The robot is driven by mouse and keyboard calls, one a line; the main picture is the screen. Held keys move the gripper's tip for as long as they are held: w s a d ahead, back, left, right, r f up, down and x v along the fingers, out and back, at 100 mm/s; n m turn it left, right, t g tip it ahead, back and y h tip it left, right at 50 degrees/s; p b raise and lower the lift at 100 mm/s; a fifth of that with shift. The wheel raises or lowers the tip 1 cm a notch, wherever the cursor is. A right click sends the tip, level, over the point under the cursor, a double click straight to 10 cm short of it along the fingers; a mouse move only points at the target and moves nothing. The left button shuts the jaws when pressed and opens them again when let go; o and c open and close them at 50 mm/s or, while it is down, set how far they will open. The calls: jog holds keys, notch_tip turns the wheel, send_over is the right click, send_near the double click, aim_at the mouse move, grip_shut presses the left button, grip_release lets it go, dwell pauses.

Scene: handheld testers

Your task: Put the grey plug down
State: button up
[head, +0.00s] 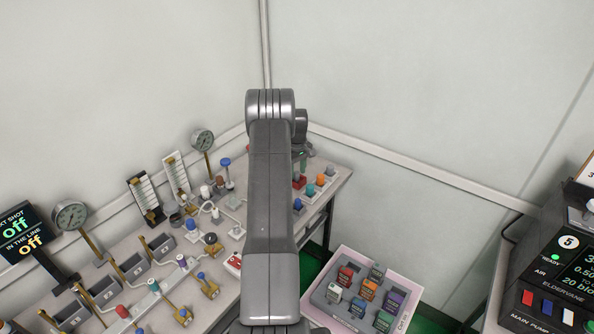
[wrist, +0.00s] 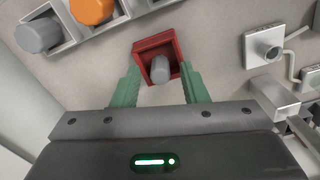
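A grey plug (wrist: 160,70) stands in a small red square holder (wrist: 142,47) in the wrist view. My gripper (wrist: 160,68) has its two green fingers on either side of the plug, with a visible gap on each side. The gripper is open and holds nothing. In the head view my arm hides most of this spot, and the red holder (head: 299,184) shows just right of the arm. A second grey plug (wrist: 38,36) sits in a grey row of holders at the wrist view's upper left.
An orange plug (wrist: 92,10) sits beside the second grey plug. A metal fitting with a round port (wrist: 264,46) is to the right. The bench (head: 225,245) carries gauges and several fittings on the left.

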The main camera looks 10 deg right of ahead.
notch_tip(320, 180, up, 12)
jog(key=b, duration=0.2)
dwell(0.4)
notch_tip(320, 180, down, 12)
jog(key=shift+r+p, duration=0.1)
jog(key=shift+p, duration=0.85)
jog(key=shift+r+b, duration=0.4)
jog(key=shift+r, duration=1.35)
jog(key=shift+f, duration=0.1)
